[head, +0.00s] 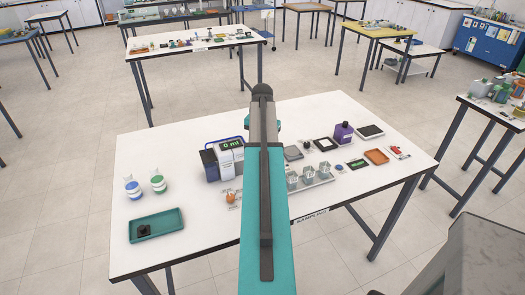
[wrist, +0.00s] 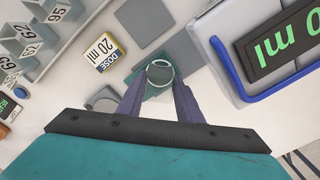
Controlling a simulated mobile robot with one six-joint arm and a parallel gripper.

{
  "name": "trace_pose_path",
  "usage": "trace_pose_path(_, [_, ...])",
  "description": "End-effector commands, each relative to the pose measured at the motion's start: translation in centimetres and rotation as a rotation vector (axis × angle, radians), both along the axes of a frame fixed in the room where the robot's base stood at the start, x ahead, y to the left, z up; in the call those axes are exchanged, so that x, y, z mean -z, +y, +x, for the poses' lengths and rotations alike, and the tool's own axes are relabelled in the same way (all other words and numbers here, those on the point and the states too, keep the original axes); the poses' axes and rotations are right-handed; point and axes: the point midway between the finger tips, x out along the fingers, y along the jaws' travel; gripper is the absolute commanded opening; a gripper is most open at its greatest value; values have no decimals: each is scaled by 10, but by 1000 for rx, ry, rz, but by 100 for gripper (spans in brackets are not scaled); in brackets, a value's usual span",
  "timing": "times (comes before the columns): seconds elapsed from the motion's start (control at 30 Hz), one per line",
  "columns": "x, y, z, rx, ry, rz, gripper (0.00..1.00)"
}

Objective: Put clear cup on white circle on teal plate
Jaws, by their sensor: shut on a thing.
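My gripper (wrist: 161,78) shows in the wrist view with its two purple-grey fingers close together. It is shut on a see-through thing with a pale round rim, which looks like the clear cup (wrist: 160,86). A small teal plate (wrist: 137,77) lies below and behind the fingertips in the wrist view. The pale ring there overlaps the plate, so I cannot tell the cup's rim from the plate's white circle, or whether the cup touches the plate. In the head view my arm hides the gripper, the cup and this plate.
A meter reading 0 ml (head: 230,145) stands beside my arm; its blue handle (wrist: 232,75) is close in the wrist view. A teal tray (head: 172,219) is at the table's front left.

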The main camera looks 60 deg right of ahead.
Motion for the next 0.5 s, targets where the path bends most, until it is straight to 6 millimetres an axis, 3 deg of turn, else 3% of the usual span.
trace_pose_path(0.03, [1,0,0,0,0,0,11])
trace_pose_path(0.07, [1,0,0,0,0,0,36])
trace_pose_path(0.17, [1,0,0,0,0,0,51])
trace_pose_path(0.5, [0,0,-1,1,0,0,51])
